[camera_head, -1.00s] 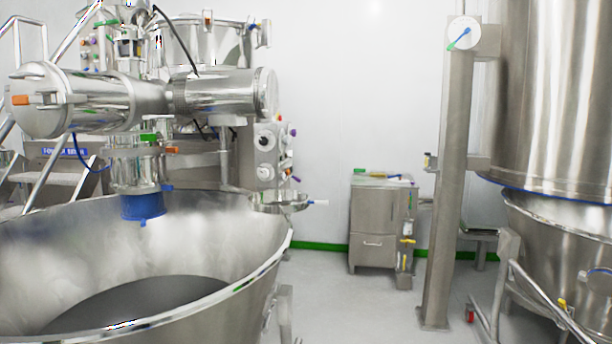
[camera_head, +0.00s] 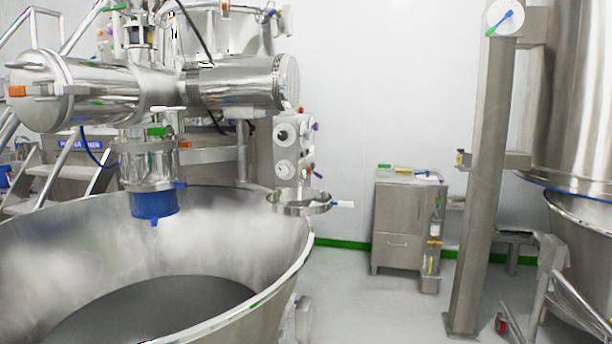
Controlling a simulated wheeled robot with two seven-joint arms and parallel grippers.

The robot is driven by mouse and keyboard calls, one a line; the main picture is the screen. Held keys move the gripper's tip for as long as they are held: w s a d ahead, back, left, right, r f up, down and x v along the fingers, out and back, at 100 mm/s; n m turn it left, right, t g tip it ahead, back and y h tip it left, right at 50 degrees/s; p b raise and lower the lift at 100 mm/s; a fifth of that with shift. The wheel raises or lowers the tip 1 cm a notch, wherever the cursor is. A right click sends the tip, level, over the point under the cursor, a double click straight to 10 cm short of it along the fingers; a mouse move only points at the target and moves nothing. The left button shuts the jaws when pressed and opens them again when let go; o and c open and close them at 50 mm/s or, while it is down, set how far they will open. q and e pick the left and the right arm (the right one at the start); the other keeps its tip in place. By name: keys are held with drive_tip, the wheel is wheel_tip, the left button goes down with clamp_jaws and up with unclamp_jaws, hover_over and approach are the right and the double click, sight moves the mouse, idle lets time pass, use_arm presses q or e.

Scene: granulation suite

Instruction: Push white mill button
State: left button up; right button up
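The mill (camera_head: 150,165) is a steel unit with a blue collar at its bottom, hanging over a large steel bowl. A control panel (camera_head: 284,145) stands right of it, seen at an angle. It carries round white-faced dials or knobs (camera_head: 283,170) on its front and several small coloured buttons along its right edge. I cannot tell which of these is the white mill button. Neither of my grippers is in view.
The large steel bowl (camera_head: 285,262) fills the lower left. A steel cabinet (camera_head: 398,215) stands at the back wall. A steel column (camera_head: 490,180) and a large vessel (camera_head: 578,100) stand at the right. The floor between bowl and column is clear.

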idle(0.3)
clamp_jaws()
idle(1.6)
